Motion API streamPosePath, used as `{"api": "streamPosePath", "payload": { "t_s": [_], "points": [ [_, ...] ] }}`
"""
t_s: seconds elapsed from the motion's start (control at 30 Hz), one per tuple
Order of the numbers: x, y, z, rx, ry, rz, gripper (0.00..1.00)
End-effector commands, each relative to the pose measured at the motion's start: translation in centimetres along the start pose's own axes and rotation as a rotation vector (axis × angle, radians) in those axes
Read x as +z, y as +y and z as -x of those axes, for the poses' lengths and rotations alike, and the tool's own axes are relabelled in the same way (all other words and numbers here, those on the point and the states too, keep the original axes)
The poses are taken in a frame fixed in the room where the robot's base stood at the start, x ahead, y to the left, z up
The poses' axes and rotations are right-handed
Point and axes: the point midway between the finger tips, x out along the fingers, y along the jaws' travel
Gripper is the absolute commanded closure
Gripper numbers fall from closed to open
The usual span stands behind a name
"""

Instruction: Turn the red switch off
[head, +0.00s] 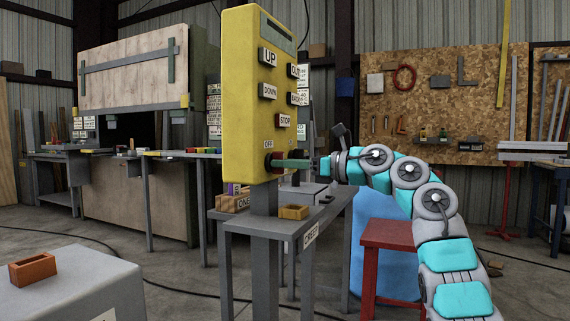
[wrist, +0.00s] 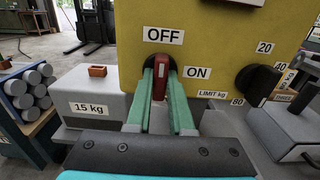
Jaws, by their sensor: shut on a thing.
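The red switch (wrist: 161,80) is a red handle on a dark round base, low on the face of a yellow control panel (head: 240,110). An OFF label (wrist: 163,36) is above it and an ON label (wrist: 197,72) is to its right. The handle stands close to upright in the wrist view, its upper end below OFF. My gripper (wrist: 161,85) has one green finger on each side of the handle and is shut on it. In the head view my gripper (head: 287,163) reaches the panel from the right and its fingers largely hide the switch.
A black dial (wrist: 257,82) marked LIMIT kg sits right of the switch. A red stool (head: 388,236) is beneath my arm. A grey 15 kg block (wrist: 100,108) lies left.

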Motion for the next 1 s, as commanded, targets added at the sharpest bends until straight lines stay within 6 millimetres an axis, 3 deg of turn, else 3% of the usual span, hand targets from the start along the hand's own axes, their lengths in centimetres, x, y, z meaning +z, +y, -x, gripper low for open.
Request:
{"api": "streamPosePath", "payload": {
  "t_s": [0.47,0.5,0.73,1.0],
  "points": [
    [-0.21,0.02,-0.04,0.002,0.004,0.013,1.00],
    [-0.21,0.02,-0.04,0.002,0.004,0.013,0.78],
    [-0.11,0.01,-0.02,0.001,0.002,0.013,0.52],
    [-0.05,-0.01,0.04,0.001,0.000,0.013,0.50]
  ]
}}
